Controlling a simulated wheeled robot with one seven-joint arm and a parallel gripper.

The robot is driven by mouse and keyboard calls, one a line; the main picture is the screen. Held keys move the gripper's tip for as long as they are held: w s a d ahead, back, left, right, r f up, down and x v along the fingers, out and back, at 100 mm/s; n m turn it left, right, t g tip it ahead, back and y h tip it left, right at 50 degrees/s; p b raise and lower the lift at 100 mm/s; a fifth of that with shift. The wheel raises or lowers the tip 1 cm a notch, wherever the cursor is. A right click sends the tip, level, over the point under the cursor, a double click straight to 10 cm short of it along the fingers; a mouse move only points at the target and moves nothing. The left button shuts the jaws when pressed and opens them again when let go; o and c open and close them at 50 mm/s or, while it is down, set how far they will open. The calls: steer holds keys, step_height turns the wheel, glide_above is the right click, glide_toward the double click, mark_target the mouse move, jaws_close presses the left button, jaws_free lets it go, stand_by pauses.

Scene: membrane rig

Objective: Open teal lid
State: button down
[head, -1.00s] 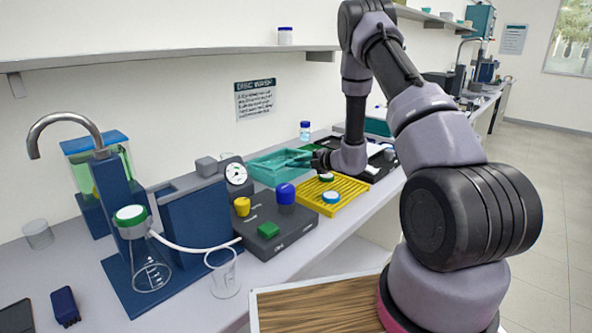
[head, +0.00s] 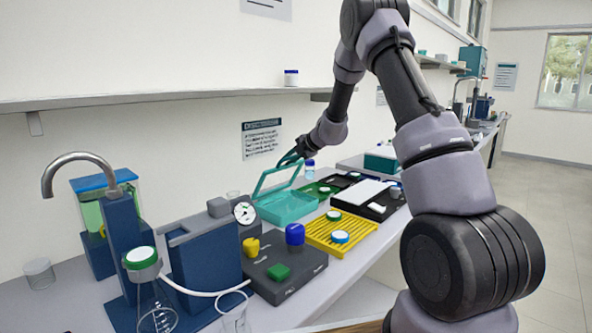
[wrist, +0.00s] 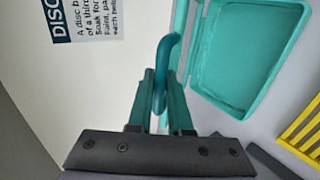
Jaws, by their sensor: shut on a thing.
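The teal lid (head: 281,168) stands raised at a steep tilt above its teal box (head: 287,208) on the bench. The box's open inside shows in the head view, and the box (wrist: 250,55) also shows at the right of the wrist view. My gripper (head: 291,157) is at the lid's upper edge. In the wrist view its two teal fingers (wrist: 166,95) are shut on the curved teal lid handle (wrist: 170,55). Part of the handle is hidden between the fingers.
A yellow rack (head: 340,236) with lidded jars stands in front of the box. A dark block with coloured knobs (head: 285,270) is nearer. Black trays (head: 375,203) lie to the right. The wall with a printed sign (head: 262,138) is close behind the lid.

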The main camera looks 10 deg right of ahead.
steer(key=shift+w+a+r, duration=0.4)
steer(key=shift+w+a, duration=0.15)
steer(key=shift+w, duration=0.15)
steer(key=shift+w+a+r, duration=0.4)
steer(key=shift+w+a, duration=0.1)
steer(key=shift+w, duration=0.2)
steer(key=c, duration=0.8)
jaws_free()
steer(key=shift+c, duration=0.2)
steer(key=shift+f, duration=0.1)
steer(key=shift+s, duration=0.15)
steer(key=v, duration=1.1)
